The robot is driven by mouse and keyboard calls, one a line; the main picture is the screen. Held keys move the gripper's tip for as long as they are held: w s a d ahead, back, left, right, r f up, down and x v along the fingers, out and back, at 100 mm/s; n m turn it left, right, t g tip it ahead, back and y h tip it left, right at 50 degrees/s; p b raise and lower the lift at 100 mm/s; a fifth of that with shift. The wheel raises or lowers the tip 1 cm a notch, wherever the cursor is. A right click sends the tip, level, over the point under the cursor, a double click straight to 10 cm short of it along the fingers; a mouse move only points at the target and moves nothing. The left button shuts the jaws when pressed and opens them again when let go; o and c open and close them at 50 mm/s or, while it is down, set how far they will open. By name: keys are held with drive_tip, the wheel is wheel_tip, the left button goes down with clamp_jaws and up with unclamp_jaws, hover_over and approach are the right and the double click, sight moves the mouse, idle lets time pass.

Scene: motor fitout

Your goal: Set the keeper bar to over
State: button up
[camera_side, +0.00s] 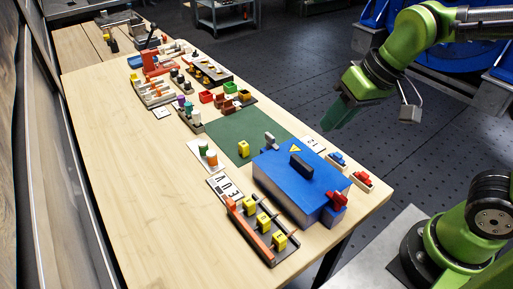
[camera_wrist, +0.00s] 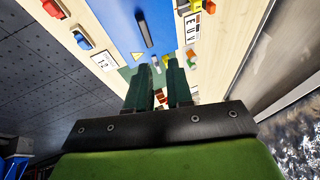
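A long orange bar (camera_side: 250,228), which looks like the keeper bar, lies along the left edge of a black tray (camera_side: 268,261). A lettered card (camera_side: 226,186) lies at the tray's far end. My gripper (camera_side: 336,114) is in the air to the right of the table, well away from the bar. In the wrist view my gripper (camera_wrist: 160,70) shows two dark green fingers with a gap between them, empty. The bar cannot be made out clearly in the wrist view.
A blue box (camera_side: 300,183) with a black handle (camera_side: 301,166) stands right beside the tray, on my gripper's side. Red and blue switch-like parts (camera_side: 364,179) sit at the table's right edge. A green mat (camera_side: 228,130) lies behind. The table's left side is clear.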

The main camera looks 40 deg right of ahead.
drive_tip(key=w+a+n, duration=0.1)
drive_tip(key=a, duration=0.1)
drive_tip(key=w+a+n+g, duration=0.1)
drive_tip(key=w+a, duration=0.1)
drive_tip(key=w+a+f+n+g, duration=0.1)
drive_tip(key=w+a, duration=0.1)
drive_tip(key=shift+a+n+h, duration=0.3)
drive_tip(key=shift+n+h, duration=0.1)
clamp_jaws()
drive_tip(key=w+a+f+n+g+h, duration=0.1)
drive_tip(key=a+f+n+h, duration=0.2)
drive_tip(key=a+n, duration=0.4)
drive_tip(key=w+a+f+n+g+h, duration=0.1)
drive_tip(key=a+n, duration=0.7)
drive_tip(key=a, duration=0.8)
wheel_tip(320, 180, down, 3)
drive_tip(key=shift+w+a+f+h, duration=0.15)
drive_tip(key=shift+w+h, duration=0.4)
drive_tip(key=shift+h, duration=0.55)
